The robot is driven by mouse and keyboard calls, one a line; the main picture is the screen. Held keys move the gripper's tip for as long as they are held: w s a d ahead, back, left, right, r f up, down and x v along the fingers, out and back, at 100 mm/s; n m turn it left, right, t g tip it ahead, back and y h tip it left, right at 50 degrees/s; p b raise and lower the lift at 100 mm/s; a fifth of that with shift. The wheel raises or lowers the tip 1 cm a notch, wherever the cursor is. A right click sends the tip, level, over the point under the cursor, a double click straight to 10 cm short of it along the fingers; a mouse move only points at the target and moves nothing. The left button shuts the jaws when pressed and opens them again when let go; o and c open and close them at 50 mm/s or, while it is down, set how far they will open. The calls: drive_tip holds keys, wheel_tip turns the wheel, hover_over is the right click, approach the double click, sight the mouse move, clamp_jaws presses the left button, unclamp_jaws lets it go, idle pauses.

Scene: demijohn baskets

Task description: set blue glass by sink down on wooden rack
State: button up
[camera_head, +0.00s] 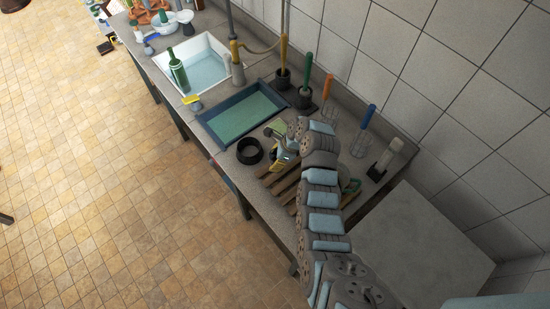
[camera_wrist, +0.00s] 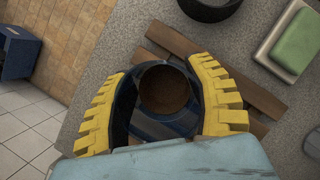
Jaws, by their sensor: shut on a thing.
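The blue glass (camera_wrist: 154,128) is dark blue with a round brown-looking opening, in the wrist view between the yellow finger pads of my gripper (camera_wrist: 162,100). The gripper is shut on it. In the head view my gripper (camera_head: 283,158) is over the far end of the wooden rack, and my arm hides most of the glass. The wooden rack (camera_head: 282,187) has brown slats on the grey counter; slats also show beyond and beside the glass in the wrist view (camera_wrist: 255,97). I cannot tell whether the glass base touches the slats.
A black ring (camera_head: 250,151) lies on the counter just left of the rack. A blue-rimmed tray (camera_head: 213,137) and a white sink (camera_head: 222,48) with a green bottle (camera_head: 178,72) are farther along. Brushes and whisks (camera_head: 363,120) stand along the tiled wall. A green sponge (camera_wrist: 297,42) lies nearby.

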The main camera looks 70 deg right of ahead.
drive_tip(key=shift+f+b, duration=0.8)
drive_tip(key=shift+f, duration=1.65)
drive_tip(key=shift+f, duration=0.6)
drive_tip(key=o, duration=1.3)
drive_tip(key=shift+v, duration=6.05)
drive_tip(key=shift+w, duration=0.15)
